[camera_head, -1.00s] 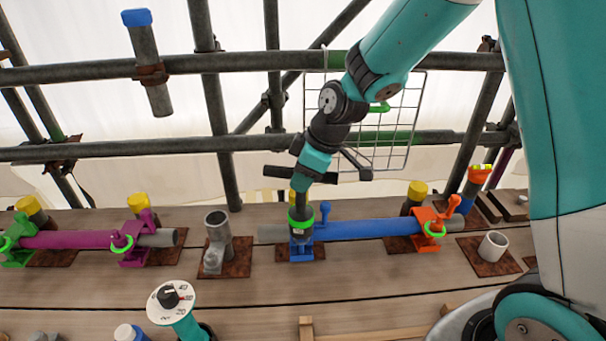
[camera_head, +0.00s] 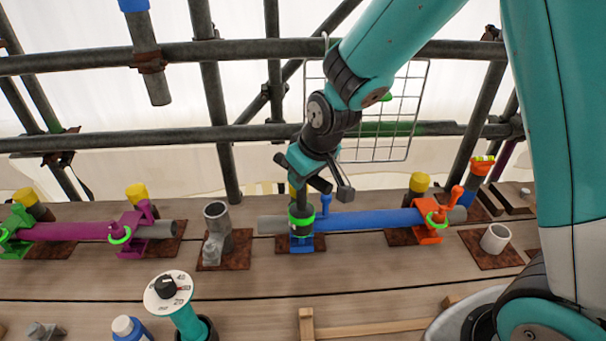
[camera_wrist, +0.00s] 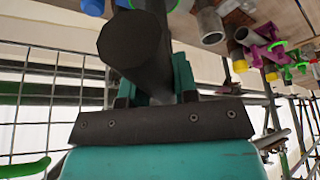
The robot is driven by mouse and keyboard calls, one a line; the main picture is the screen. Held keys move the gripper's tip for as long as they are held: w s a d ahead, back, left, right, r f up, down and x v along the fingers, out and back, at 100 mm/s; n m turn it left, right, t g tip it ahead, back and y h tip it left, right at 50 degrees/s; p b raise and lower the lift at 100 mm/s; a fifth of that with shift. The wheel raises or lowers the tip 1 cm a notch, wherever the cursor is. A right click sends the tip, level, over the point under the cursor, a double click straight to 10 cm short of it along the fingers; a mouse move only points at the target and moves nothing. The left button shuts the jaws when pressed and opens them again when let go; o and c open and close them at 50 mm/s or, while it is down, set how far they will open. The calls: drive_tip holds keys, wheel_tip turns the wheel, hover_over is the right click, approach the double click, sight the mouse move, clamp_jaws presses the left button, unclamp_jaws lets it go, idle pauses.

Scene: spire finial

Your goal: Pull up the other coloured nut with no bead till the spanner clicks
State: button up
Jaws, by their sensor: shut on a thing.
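My gripper (camera_head: 299,178) is shut on a dark, round-bodied spanner (camera_head: 301,207), which hangs upright over the blue coupler (camera_head: 302,242). A green ring shows around the spanner's lower end, and the nut there is hidden. In the wrist view the spanner's dark shaft (camera_wrist: 135,45) sits between my teal fingers. The magenta coupler (camera_head: 133,222) and the green coupler (camera_head: 17,228) also carry green rings. I cannot make out any bead at the blue coupler.
A dial (camera_head: 168,291) on a teal post stands in front. A grey stub fitting (camera_head: 217,232) is left of the blue coupler, and a short pale pipe (camera_head: 495,238) is at the right. Scaffold tubes and a wire panel (camera_head: 405,120) stand behind.

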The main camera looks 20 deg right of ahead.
drive_tip(key=shift+r+p, duration=2.9)
drive_tip(key=shift+r, duration=0.9)
drive_tip(key=shift+f, duration=0.1)
